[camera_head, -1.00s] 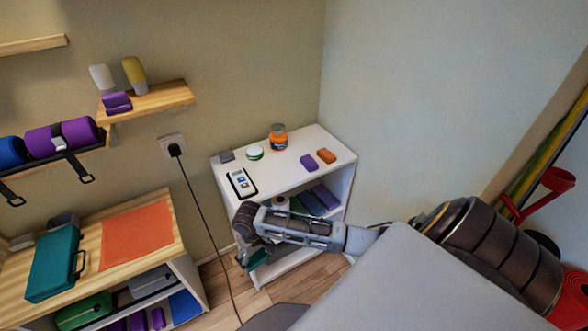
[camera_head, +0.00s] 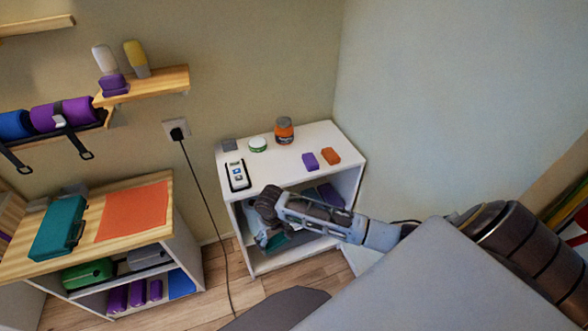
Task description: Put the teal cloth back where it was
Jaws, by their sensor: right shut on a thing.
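My right arm reaches in from the right to the front of the white shelf unit (camera_head: 340,207). Its gripper (camera_head: 265,232) points down at the unit's open front, on the left side. It is shut on the teal cloth (camera_head: 275,243), of which only a small part shows below and beside the fingers. I cannot tell whether the cloth touches a shelf. My arm hides much of the unit's inside. My left gripper is out of view.
A wooden cabinet (camera_head: 130,241) stands at left.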

